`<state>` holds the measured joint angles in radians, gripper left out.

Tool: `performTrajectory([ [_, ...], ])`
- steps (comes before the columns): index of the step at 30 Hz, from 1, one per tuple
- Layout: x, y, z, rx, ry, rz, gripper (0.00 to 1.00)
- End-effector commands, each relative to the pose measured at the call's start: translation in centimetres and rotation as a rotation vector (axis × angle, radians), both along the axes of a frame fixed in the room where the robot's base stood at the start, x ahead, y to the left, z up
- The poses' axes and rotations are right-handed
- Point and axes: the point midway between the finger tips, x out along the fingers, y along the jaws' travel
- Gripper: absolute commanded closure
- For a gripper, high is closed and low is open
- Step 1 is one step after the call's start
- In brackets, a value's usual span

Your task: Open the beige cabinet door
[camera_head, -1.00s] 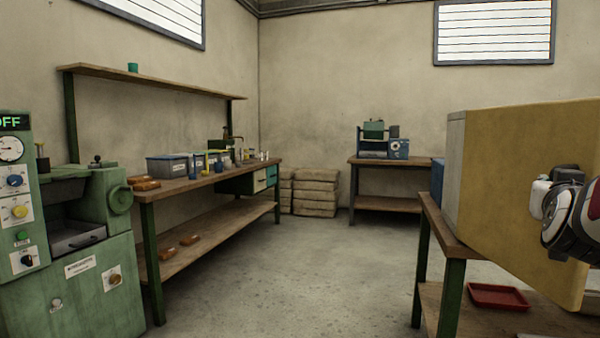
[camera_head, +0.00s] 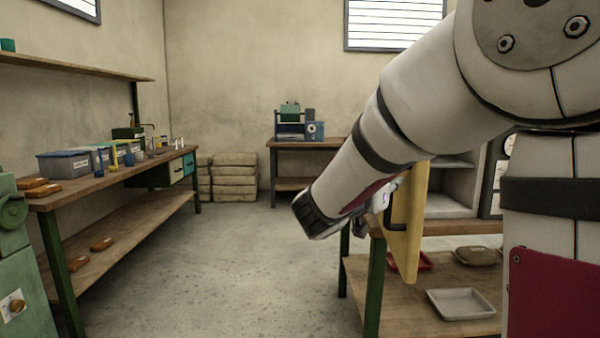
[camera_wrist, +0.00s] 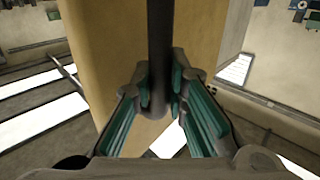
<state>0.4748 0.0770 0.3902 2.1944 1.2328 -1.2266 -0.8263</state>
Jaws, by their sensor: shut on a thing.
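The beige cabinet door (camera_head: 413,232) stands swung open, seen at a steep angle right of the middle in the head view. Behind it, the pale cabinet interior (camera_head: 447,204) with a shelf shows. The door's dark bar handle (camera_head: 389,213) is on its left face. My gripper (camera_head: 383,198) is at the handle, partly hidden by my arm. In the wrist view, the teal-padded fingers of my gripper (camera_wrist: 160,98) are closed around the dark handle bar (camera_wrist: 160,45), with the beige door (camera_wrist: 100,45) behind it.
The cabinet stands on a green-legged wooden bench; its lower shelf (camera_head: 408,292) holds a red tray (camera_head: 424,262), a pale tray (camera_head: 461,304) and a brown item (camera_head: 477,256). A long workbench (camera_head: 100,186) stands left. The concrete floor (camera_head: 240,270) between is clear.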

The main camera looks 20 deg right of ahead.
Motion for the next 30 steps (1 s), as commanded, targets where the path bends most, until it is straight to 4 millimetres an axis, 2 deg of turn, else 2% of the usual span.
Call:
performTrajectory([
  [9, 1.9, 1.8, 0.2, -0.003, -0.002, 0.004, 1.0],
  [24, 2.1, 2.1, 0.3, -0.004, -0.005, 0.004, 1.0],
  [25, 2.1, 2.1, 0.3, -0.004, -0.005, 0.004, 0.8],
  [27, 2.1, 2.1, 0.3, -0.004, -0.005, 0.004, 0.65],
  [30, 2.1, 2.0, 0.2, -0.003, -0.005, 0.003, 0.65],
])
